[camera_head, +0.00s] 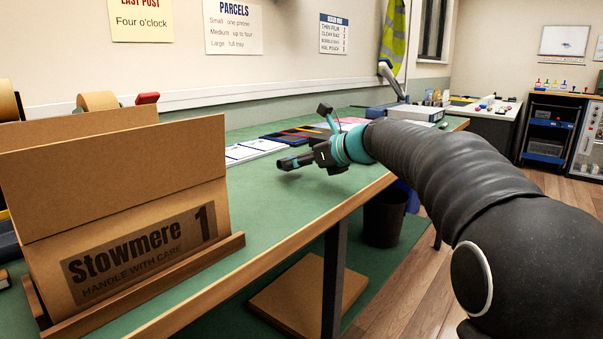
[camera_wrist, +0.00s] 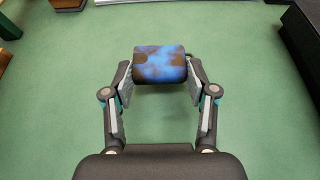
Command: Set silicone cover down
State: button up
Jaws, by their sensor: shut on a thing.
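My gripper (camera_head: 298,160) reaches out over the green bench top from the right in the head view. In the wrist view my gripper (camera_wrist: 159,92) has its two fingers on either side of a blue and dark mottled piece (camera_wrist: 160,64), which looks like the silicone cover. The fingers are shut on it, one at each side edge. Green surface shows around it. I cannot tell its height above the bench. In the head view the cover is too small or hidden to make out.
A large cardboard box (camera_head: 110,190) marked Stowmere stands at the bench's left front. White sheets (camera_head: 250,150) and dark trays (camera_head: 297,136) lie behind my gripper. Dark objects sit at the top corners of the wrist view. The green bench top (camera_head: 270,215) is bare near its front edge.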

jog(key=shift+f, duration=1.15)
jog(key=shift+f, duration=0.15)
jog(key=o, duration=1)
